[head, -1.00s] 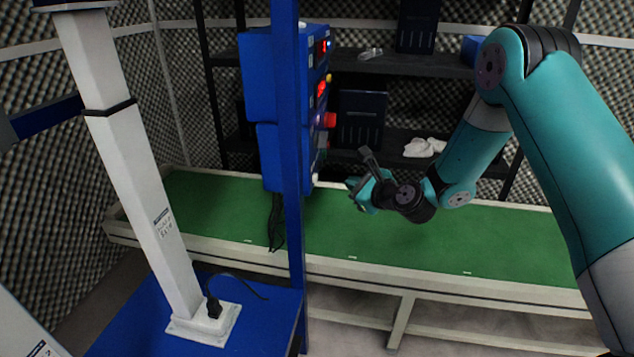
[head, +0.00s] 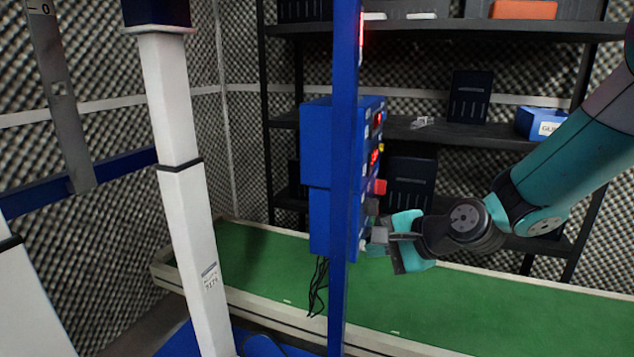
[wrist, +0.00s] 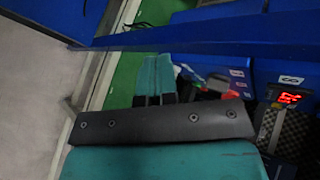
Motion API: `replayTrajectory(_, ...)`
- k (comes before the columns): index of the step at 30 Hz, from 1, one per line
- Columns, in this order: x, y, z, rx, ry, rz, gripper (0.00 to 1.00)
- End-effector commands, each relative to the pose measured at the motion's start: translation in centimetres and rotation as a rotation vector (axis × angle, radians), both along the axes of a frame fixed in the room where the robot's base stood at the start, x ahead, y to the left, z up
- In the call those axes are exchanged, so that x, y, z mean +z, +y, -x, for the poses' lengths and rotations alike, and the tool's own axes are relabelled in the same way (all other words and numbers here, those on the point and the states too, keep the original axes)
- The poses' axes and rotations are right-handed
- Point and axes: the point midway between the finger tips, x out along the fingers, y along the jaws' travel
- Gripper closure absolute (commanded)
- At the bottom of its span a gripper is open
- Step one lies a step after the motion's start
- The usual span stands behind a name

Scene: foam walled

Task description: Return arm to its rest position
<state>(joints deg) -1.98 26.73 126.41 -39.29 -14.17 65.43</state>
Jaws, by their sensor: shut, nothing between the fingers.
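My gripper (head: 385,245) is at the end of my teal arm, which reaches in from the right of the head view. It is in front of the green-topped bench and just right of the blue control boxes. In the wrist view my gripper (wrist: 155,80) shows its two teal fingers together with nothing between them. The blue control box (head: 325,150) carries red lit displays and a red knob (head: 379,187). It also shows at the right of the wrist view (wrist: 285,72). I cannot tell from the head view whether the fingers touch the box.
A blue post (head: 345,120) stands directly in front of the boxes. A white column (head: 180,130) stands at the left. The green bench (head: 480,305) is bare at the right. Dark shelves (head: 450,132) behind hold a blue bin (head: 541,122). Black cables (head: 317,288) hang below the boxes.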

Motion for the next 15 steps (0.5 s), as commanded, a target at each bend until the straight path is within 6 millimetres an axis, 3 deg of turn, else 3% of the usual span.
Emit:
replayTrajectory(1, 1.8, 1.0, 3.0, 0.147, -0.053, 0.114, 1.0)
replayTrajectory(6, 4.8, 1.5, 12.8, 0.635, -0.199, 0.447, 1.0)
replayTrajectory(15, 6.5, -1.4, 24.9, 1.239, -0.354, 0.736, 1.0)
